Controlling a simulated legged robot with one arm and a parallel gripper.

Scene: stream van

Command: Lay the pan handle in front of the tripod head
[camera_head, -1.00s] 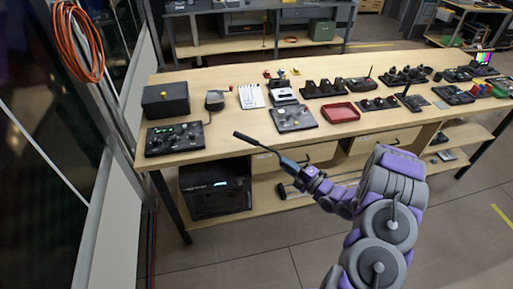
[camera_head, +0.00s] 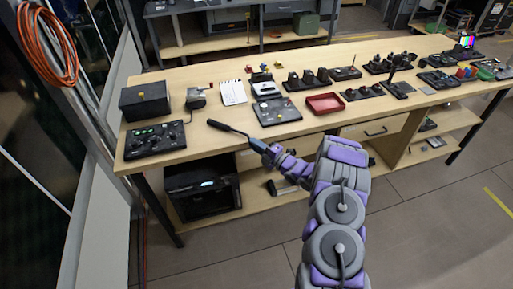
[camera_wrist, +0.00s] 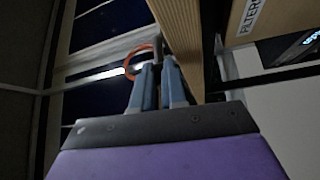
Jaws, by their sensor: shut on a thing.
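The pan handle (camera_head: 231,131) is a dark rod with a thicker grip end at the left. My gripper (camera_head: 262,146) is shut on its right end and holds it over the front edge of the workbench, pointing left. In the wrist view, my gripper's two blue-grey fingers (camera_wrist: 158,85) close together on the dark handle (camera_wrist: 157,45), most of which is hidden or foreshortened. A small dark grey device with a red part (camera_head: 196,98), which seems to be the tripod head, stands on the bench behind and left of the handle.
The workbench (camera_head: 190,163) has bare wood along its front left edge. A control panel (camera_head: 155,139) and black box (camera_head: 146,101) stand left. A grey panel (camera_head: 277,111) lies behind the handle, with a red tray (camera_head: 325,103) to its right. A black machine (camera_head: 203,190) sits below.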

